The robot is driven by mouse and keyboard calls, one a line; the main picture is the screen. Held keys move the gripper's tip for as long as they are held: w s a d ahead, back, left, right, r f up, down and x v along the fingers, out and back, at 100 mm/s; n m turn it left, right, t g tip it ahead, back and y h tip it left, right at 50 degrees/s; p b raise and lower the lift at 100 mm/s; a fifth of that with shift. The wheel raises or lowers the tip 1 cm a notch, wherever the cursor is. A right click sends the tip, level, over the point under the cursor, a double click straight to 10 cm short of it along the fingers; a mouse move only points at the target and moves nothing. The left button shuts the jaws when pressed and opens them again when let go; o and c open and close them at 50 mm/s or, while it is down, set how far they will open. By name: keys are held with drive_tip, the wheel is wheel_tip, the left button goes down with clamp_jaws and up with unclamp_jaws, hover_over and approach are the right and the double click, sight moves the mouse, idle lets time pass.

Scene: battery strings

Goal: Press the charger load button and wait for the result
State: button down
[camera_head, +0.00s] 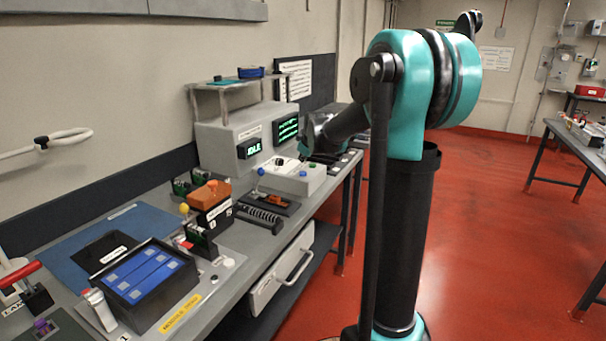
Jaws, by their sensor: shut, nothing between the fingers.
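The grey charger console (215,143) stands at the back of the left bench. Its small screen (250,148) reads "IDLE", and a second screen (287,129) beside it shows green lines. A low white button box (292,184) sits in front of it with several coloured buttons, among them a blue one (313,165) and a green one (302,173). Their labels are too small to read, so I cannot tell which is the load button. My gripper (304,157) is small and dark, shut and empty, over the back of the button box. Whether it touches a button is unclear.
A black tray (172,309) with blue cells, an orange-topped block (208,196) and a dark ribbed part (258,218) lie nearer on the bench. A shelf (222,85) stands over the console. The red floor (480,230) to the right is open.

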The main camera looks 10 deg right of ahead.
sight(303, 173)
drive_tip(key=shift+f, duration=1.35)
idle(0.5)
drive_tip(key=shift+f, duration=0.35)
drive_tip(key=shift+f, duration=0.55)
idle(0.7)
drive_tip(key=shift+r, duration=0.95)
drive_tip(key=shift+r, duration=0.1)
drive_tip(key=shift+r, duration=2.4)
drive_tip(key=shift+s, duration=0.1)
